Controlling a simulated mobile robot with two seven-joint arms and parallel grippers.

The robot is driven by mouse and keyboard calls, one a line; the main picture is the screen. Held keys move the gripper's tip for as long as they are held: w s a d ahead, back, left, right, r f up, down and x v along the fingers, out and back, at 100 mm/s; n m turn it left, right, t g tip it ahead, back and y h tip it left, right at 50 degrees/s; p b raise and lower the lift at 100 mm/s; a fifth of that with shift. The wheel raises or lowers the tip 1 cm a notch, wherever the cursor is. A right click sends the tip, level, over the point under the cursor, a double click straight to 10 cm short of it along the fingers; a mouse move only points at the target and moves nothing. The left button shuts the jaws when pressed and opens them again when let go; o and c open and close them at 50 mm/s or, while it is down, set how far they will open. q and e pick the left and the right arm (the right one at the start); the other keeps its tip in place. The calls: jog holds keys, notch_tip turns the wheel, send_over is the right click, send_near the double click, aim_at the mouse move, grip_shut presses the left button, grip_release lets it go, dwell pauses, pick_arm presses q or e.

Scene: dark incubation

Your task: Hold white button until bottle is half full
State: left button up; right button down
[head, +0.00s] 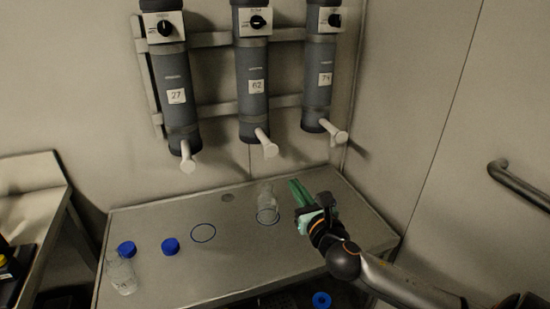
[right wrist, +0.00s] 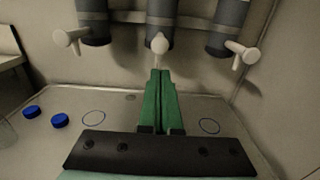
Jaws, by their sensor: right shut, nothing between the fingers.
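Three grey cylinders hang on the wall, numbered 27, 62 and 74. Each has a white button-like knob at its lower end: left (head: 187,160), middle (head: 267,146), right (head: 335,131). A clear bottle (head: 266,193) stands upright under the middle cylinder, on a blue ring on the table; its fill level is not clear. My right gripper (head: 297,190) is shut and empty, to the right of this bottle. In the right wrist view its green fingers (right wrist: 159,75) point toward the middle knob (right wrist: 159,45), without visible contact, and the bottle is hidden. My left gripper is not in view.
A second clear bottle (head: 121,274) stands at the table's front left, near two blue caps (head: 127,248) (head: 170,246). An empty blue ring (head: 203,233) lies left of centre. Another ring (right wrist: 209,126) shows right of the fingers. A metal handle (head: 520,184) juts from the right wall.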

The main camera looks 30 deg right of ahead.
aim_at(272, 152)
jog(key=shift+w+d, duration=0.1)
jog(key=shift+w, duration=0.05)
jog(key=x, duration=1.3)
jog(key=shift+w+p, duration=0.4)
